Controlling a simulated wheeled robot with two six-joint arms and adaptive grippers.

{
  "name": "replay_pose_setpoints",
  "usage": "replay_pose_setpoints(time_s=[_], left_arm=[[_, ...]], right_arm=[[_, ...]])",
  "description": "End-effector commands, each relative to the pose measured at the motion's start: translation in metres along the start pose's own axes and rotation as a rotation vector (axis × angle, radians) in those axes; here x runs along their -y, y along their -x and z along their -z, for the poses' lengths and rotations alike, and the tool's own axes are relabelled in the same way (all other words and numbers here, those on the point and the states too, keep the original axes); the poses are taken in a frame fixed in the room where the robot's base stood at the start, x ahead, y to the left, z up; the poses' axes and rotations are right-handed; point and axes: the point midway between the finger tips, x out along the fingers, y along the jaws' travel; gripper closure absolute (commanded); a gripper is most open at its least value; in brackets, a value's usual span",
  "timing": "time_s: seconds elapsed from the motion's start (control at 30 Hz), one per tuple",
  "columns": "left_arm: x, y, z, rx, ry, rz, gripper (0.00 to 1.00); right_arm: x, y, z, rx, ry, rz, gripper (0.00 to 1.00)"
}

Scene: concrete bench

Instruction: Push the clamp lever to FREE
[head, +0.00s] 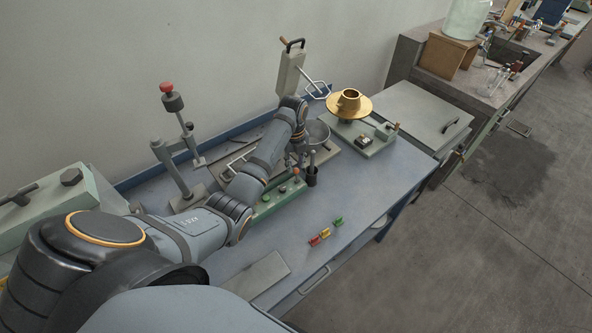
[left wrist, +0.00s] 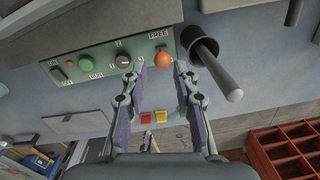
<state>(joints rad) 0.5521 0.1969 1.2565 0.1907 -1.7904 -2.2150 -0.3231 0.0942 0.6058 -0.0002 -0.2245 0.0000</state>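The word FREE is printed on the panel beside an orange knob (left wrist: 166,61). I cannot tell whether anything touches. My right gripper is not in view.
Several small coloured blocks (head: 326,233) lie near the bench's front edge. A stand with a red knob (head: 167,88) is at the left. A grey plate (head: 257,274) lies in front.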

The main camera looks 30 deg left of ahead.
Motion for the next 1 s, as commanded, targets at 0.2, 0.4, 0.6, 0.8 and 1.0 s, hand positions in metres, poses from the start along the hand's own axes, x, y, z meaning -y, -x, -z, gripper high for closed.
replay_pose_setpoints(time_s=[0.2,0.4,0.6,0.8,1.0], left_arm=[[0.0,-0.04,0.001,-0.003,-0.001,-0.001,0.71],[0.001,-0.054,0.0,0.0,-0.001,0.001,0.71],[0.0,-0.055,0.0,0.0,-0.001,0.001,0.71],[0.0,-0.055,0.0,0.0,-0.001,0.001,0.94],[0.001,-0.055,0.0,0.0,-0.001,0.001,1.0]], right_arm=[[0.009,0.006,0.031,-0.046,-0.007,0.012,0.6],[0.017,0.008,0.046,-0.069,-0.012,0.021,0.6],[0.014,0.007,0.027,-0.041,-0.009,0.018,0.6],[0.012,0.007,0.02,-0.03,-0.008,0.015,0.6],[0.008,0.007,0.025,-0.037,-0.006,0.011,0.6]])
